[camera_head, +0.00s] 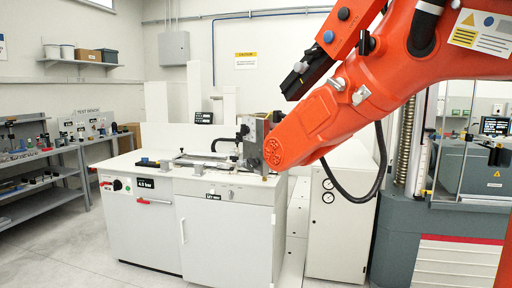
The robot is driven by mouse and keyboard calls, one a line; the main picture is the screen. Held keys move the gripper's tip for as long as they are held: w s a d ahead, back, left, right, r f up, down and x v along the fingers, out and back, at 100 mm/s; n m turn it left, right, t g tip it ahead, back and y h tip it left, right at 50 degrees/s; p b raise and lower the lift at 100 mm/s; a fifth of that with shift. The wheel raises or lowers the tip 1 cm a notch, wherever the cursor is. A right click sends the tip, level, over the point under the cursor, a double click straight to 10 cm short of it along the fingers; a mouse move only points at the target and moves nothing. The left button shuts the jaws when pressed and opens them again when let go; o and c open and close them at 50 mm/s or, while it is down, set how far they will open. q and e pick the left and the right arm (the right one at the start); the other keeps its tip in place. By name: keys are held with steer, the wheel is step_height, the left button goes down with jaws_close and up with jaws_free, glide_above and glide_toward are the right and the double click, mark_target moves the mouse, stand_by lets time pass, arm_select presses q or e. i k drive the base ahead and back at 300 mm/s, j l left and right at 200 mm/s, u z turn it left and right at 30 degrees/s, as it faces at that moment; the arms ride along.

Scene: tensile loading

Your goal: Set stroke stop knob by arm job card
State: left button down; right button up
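A large orange arm (390,85) reaches in from the upper right. A dark knob (343,13) and a blue knob (329,37) sit on its red-orange block, which ends in a black piece (305,76). A white and yellow label (478,30) is on the arm, too small to read. A black dial (118,185) is on the front of the white cabinet (222,235), beside a dark display (153,183) showing what looks like 4.5 bar. I cannot tell which knob is the stroke stop knob. Neither of my grippers can be made out.
A grey machine (440,225) with a threaded column stands at the right. Grey shelving (40,205) with small items lines the left wall. A red handle (150,201) sticks out from the cabinet front. The floor (75,255) at the front left is clear.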

mark_target(244, 130)
steer(key=i+j, duration=0.3)
steer(key=i, duration=0.15)
steer(key=i+j, duration=0.3)
steer(key=i, duration=0.15)
steer(key=u, duration=0.05)
